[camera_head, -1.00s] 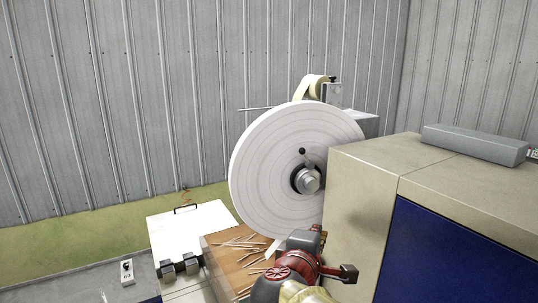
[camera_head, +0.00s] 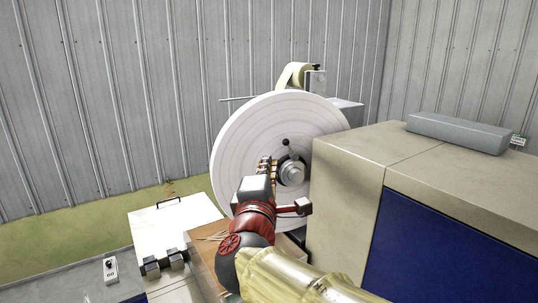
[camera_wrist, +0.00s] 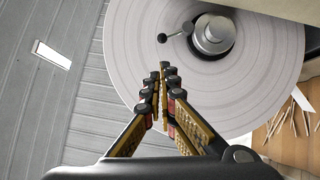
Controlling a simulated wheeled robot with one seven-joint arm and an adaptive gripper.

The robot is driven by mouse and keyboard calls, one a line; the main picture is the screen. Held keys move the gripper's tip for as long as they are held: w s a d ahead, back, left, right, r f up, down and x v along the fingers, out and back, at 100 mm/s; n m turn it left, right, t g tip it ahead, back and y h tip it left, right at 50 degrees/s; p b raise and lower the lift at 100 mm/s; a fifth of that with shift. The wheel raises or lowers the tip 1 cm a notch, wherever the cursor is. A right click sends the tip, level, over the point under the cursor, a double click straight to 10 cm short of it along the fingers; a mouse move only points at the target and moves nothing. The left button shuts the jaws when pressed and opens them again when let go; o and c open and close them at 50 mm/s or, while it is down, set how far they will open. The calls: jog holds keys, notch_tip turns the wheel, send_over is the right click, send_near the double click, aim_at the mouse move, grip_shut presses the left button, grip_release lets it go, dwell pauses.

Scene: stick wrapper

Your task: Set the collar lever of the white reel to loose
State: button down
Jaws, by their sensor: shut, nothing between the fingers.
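The white reel (camera_head: 240,150) stands upright on the side of the beige machine, and it fills much of the wrist view (camera_wrist: 130,60). At its centre is a silver hub with a dark collar (camera_head: 291,173). The collar lever (camera_head: 285,143) is a thin rod with a black ball knob, pointing up in the head view. In the wrist view the lever knob (camera_wrist: 162,38) lies left of the hub. My gripper (camera_wrist: 165,68) is shut and empty, its fingertips in front of the reel, just below the knob in the wrist view and apart from it.
The beige machine (camera_head: 355,150) with a blue panel stands close on the right. A yellowish roll (camera_head: 293,74) and thin rod are behind the reel. A wooden table with loose sticks (camera_wrist: 295,120) lies below. A white box (camera_head: 165,222) stands at lower left.

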aim_at(289, 148)
jog(key=w+p, duration=0.1)
jog(key=w, duration=0.2)
jog(key=w+p, duration=0.1)
jog(key=w, duration=0.5)
jog(key=shift+w+d+r+p, duration=0.25)
jog(key=shift+d+r+p, duration=0.05)
jog(key=shift+d+p, duration=0.1)
jog(key=shift+w+d+r+m+g+b, duration=0.1)
jog(key=shift+d+r+m+g+b, duration=0.15)
jog(key=shift+r+m+b, duration=0.25)
jog(key=shift+d+r+m+g+b, duration=0.2)
jog(key=shift+m+g+b, duration=0.1)
jog(key=shift+m, duration=0.3)
jog(key=shift+r, duration=0.15)
jog(key=d+r+m, duration=0.1)
jog(key=d+m+g, duration=0.1)
jog(key=m, duration=0.1)
jog(key=shift+w+r+g, duration=0.25)
jog(key=shift+w+r, duration=0.15)
jog(key=d+m+p, duration=0.1)
jog(key=d+r+m+g+y+p, duration=0.1)
jog(key=shift+w+d+m, duration=0.1)
jog(key=shift+w+m, duration=0.3)
jog(key=shift+w+d+m+g+y+p, duration=0.2)
jog(key=shift+d+m+g+y+p, duration=0.25)
jog(key=shift+m+p, duration=0.2)
jog(key=shift+w+d+f, duration=0.1)
jog(key=shift+d, duration=0.35)
